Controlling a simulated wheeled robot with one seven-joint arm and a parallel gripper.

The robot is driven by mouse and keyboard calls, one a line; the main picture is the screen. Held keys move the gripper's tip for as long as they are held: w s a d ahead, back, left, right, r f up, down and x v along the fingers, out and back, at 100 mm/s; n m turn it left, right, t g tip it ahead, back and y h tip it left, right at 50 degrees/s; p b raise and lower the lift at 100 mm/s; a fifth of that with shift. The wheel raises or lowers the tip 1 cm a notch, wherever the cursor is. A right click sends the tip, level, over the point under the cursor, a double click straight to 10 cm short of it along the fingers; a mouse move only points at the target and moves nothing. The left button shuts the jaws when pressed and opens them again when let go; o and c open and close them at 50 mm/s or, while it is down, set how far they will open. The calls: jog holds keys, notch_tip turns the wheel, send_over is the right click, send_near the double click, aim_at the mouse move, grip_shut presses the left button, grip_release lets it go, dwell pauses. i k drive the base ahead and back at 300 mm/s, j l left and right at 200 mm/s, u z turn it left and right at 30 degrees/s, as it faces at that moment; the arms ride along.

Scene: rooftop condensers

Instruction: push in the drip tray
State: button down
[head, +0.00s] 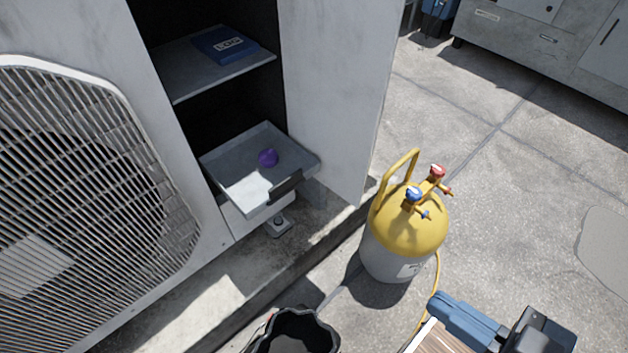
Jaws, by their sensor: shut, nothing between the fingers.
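The drip tray (240,185) is a shallow light-grey tray. It sticks out of the lower opening of the grey condenser cabinet (335,100), with its front end beyond the cabinet face. A dark handle (285,187) is on its front edge. A small purple round object (268,157) lies in the tray. My gripper does not show in the head view.
A yellow and grey gas cylinder (405,235) with valves stands right of the tray. A black open container (295,335) is at the bottom. A blue book (225,45) lies on the shelf above. Open paving lies to the right.

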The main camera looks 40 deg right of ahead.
aim_at(234, 167)
jog(key=l, duration=0.75)
jog(key=k+l, duration=0.15)
jog(key=l, duration=0.55)
